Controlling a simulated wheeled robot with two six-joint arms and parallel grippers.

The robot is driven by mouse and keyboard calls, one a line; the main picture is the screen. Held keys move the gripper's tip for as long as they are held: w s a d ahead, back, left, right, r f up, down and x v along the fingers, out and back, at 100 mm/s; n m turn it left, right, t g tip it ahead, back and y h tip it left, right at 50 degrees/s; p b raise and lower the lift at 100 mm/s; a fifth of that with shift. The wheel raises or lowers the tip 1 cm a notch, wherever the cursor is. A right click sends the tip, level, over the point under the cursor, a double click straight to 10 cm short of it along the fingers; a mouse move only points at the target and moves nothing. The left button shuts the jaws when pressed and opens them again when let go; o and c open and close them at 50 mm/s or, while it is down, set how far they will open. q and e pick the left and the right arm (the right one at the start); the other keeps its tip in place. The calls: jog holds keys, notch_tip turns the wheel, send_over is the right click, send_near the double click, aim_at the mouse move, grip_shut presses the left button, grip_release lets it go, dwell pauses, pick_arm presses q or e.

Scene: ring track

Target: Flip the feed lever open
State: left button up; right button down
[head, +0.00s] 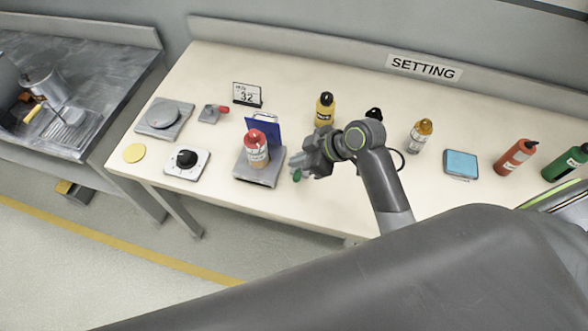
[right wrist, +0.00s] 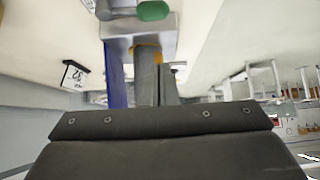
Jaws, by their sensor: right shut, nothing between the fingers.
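A lever with a green grip (head: 297,175) shows at the right side of a grey fixture (head: 259,176). In the right wrist view the green grip (right wrist: 153,10) lies sideways at the top, on a grey arm by a metal block (right wrist: 140,38). My right gripper (head: 301,163) is beside the fixture, close to the green grip, and hides part of the lever. In the right wrist view its fingers (right wrist: 163,85) are shut and empty. I cannot tell whether they touch the lever. My left gripper is not in view.
A red-capped bottle (head: 256,149) stands on the fixture, before a blue panel (head: 266,128). A small device with a red handle (head: 222,109) is farther left. A black-knobbed box (head: 186,163) is at the front. A yellow bottle (head: 325,110) stands behind my right gripper.

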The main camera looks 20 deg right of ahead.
aim_at(299, 170)
jog(key=p+x, duration=0.1)
jog(key=x, duration=0.6)
jog(key=shift+a, duration=0.1)
jog(key=shift+s+d+f+p, duration=0.2)
jog(key=shift+s+d+p, duration=0.2)
jog(key=shift+d, duration=0.2)
jog(key=shift+s+d+f+p, duration=0.2)
jog(key=shift+s+d+p, duration=0.25)
jog(key=shift+d, duration=0.2)
jog(key=shift+s+d+f, duration=0.1)
jog(key=shift+s+d, duration=0.15)
jog(key=shift+d, duration=0.15)
